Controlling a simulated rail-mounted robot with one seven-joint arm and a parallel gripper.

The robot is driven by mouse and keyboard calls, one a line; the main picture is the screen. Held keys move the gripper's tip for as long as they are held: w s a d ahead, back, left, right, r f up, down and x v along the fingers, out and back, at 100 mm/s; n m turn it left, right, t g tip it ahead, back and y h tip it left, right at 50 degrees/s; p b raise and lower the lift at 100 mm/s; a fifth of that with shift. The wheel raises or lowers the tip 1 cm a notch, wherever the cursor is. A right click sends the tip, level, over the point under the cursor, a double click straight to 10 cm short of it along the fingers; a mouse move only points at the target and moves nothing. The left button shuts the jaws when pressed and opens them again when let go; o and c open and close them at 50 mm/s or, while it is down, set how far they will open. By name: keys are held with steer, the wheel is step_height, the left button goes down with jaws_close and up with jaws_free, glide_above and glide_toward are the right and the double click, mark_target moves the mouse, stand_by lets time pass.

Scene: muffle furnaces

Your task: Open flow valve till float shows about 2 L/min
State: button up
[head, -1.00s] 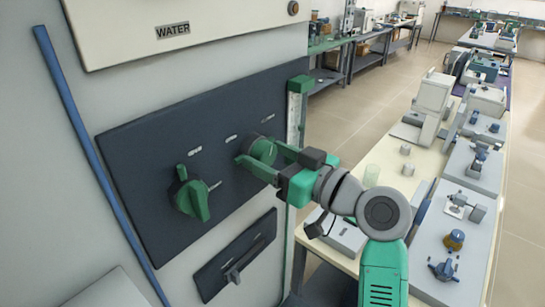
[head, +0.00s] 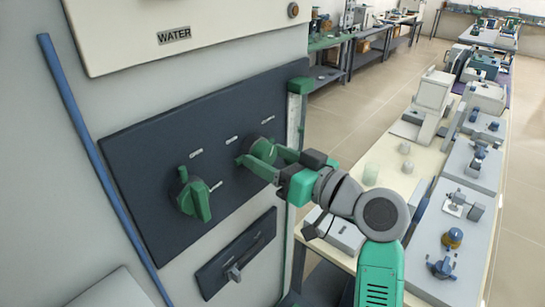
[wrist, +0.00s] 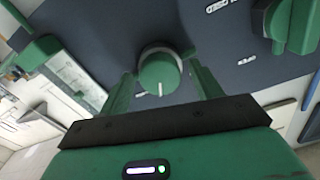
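The round green valve knob (head: 263,149) with a white mark sits on the dark panel (head: 130,160), at its right side. In the wrist view the knob (wrist: 159,72) is in the middle, its mark pointing down the picture. My gripper (head: 270,160) reaches it from the right. In the wrist view my gripper's fingers (wrist: 159,70) stand either side of the knob, with narrow gaps showing, so it looks open around it. The flow meter, a clear upright tube with a green cap (head: 299,84), is right of the panel. Its float and scale are too small to read.
A larger green lever knob (head: 190,195) is lower left on the panel. A small lever plate (head: 235,262) is below. A box labelled WATER (head: 185,25) is above. A blue pipe (head: 95,155) runs at left. A bench (head: 392,166) with equipment stands right of my arm.

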steer(key=v, duration=0.8)
stand_by(1.2)
steer(key=a+r+m+t+h, duration=0.1)
steer(key=a+r+t+h, duration=0.2)
steer(key=a, duration=0.3)
steer(key=s+a+r+m+t+h, duration=0.1)
steer(key=s+r+m+t+h, duration=0.7)
steer(key=s+r, duration=0.9)
step_height(320, 180, up, 24)
steer(key=n+t+h+p, duration=0.2)
steer(key=p, duration=2.4)
steer(key=shift+s+a, duration=0.2)
steer(key=shift+s, duration=0.15)
